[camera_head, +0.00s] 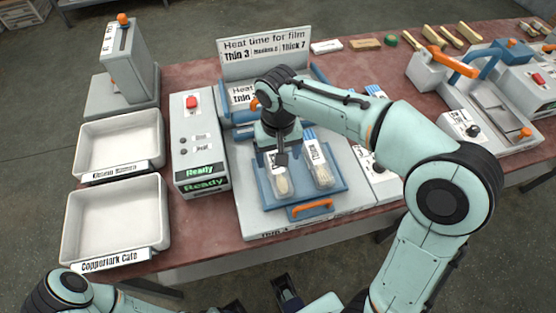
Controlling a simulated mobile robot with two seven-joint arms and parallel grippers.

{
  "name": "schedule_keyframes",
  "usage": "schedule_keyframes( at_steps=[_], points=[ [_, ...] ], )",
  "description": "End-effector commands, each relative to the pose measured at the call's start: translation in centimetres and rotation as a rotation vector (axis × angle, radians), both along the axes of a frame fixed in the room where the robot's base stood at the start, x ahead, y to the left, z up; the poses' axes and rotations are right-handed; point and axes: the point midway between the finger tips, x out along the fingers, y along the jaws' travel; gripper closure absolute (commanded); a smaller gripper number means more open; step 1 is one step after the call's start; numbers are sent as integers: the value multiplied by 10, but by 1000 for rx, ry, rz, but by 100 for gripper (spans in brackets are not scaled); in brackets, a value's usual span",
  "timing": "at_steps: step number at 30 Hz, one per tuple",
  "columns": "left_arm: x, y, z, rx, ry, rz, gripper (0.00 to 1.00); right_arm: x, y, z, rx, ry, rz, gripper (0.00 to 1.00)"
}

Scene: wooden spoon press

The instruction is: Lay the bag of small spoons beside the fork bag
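Two clear bags with white labels and pale wooden contents lie side by side on a blue tray (262,193) with an orange handle: a left bag (283,186) and a right bag (322,176). The labels are too small to read, so I cannot tell which holds spoons and which forks. My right gripper (279,158) points down over the upper end of the left bag, hiding part of it. I cannot tell whether its fingers grip the bag. My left gripper (287,290) is low at the bottom edge, away from the bags; its fingers are unclear.
Two white bins (117,181) stand at the left, the front one labelled Copperfork Cafe (70,222). A grey control box (198,150) showing "Ready" stands between bins and tray. A heat-time sign (264,55) stands behind. Another press (478,100) is at the right.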

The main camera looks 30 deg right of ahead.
Motion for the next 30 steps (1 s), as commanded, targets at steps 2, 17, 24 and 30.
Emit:
schedule_keyframes(
  at_steps=[2, 17, 24, 30],
  points=[
    [1, 0, 5, 0, 0, 0, 41, 1, 0, 20, 1, -4, 1, 18],
    [3, 0, 14, 0, -2, 0, 41, 0, 0, 69, -1, 0, 1, 18],
    [3, 0, 14, 0, -2, 0, 41, 0, 0, 68, -1, 0, 1, 18],
    [3, 0, 14, 0, -2, 0, 41, 0, 0, 68, -1, 1, 1, 18]
  ],
)
